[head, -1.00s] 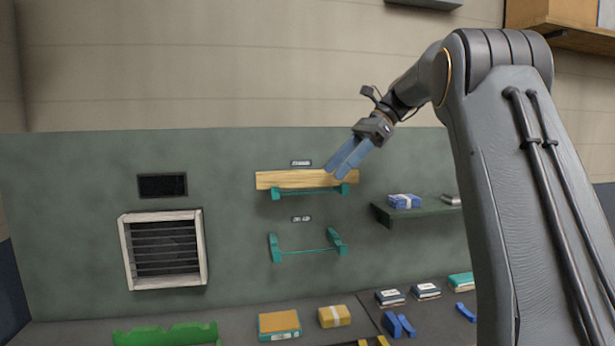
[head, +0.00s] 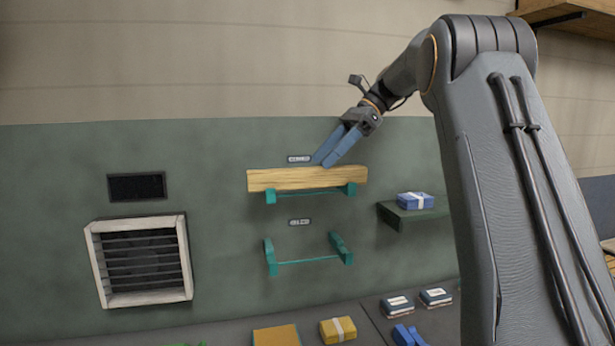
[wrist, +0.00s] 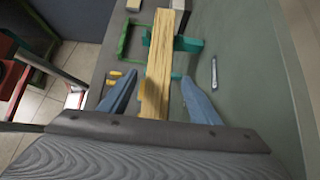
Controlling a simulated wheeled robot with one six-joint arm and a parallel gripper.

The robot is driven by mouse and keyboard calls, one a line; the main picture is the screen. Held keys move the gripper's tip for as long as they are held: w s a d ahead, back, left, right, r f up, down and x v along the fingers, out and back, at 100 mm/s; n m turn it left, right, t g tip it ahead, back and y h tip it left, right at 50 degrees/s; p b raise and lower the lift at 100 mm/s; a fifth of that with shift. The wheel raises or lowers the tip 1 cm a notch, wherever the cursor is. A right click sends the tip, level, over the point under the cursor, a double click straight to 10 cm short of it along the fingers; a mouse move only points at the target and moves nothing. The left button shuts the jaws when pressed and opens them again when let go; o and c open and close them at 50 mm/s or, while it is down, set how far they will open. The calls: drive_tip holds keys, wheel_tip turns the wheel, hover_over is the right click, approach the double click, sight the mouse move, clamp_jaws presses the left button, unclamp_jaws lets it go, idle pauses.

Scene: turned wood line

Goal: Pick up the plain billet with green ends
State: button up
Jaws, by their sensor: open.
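A plain pale wood billet (head: 300,178) rests across the upper pair of teal brackets (head: 352,189) on the green wall panel. No green shows on its ends in the head view. My gripper (head: 324,161) is open and empty, with its blue fingers slanting down to the billet's upper edge, right of its middle. In the wrist view, the billet (wrist: 160,60) runs lengthwise between the two spread fingers of my gripper (wrist: 158,82). Whether a finger touches it I cannot tell.
The lower teal brackets (head: 341,247) are empty. A shelf (head: 420,217) at right holds a blue package (head: 415,201). A white-framed vent (head: 140,262) is at left. A yellow package (head: 338,329) and other items lie on the bench below.

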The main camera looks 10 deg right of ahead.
sight(311, 168)
drive_tip(key=p+x, duration=0.3)
drive_tip(key=x, duration=0.3)
drive_tip(key=shift+s+a, duration=0.2)
drive_tip(key=shift+a, duration=0.1)
drive_tip(key=shift+a+f, duration=0.15)
drive_tip(key=shift+f, duration=0.1)
drive_tip(key=shift+w, duration=0.1)
drive_tip(key=shift+c, duration=0.4)
drive_tip(key=c, duration=1.1)
clamp_jaws()
drive_tip(key=shift+r, duration=0.2)
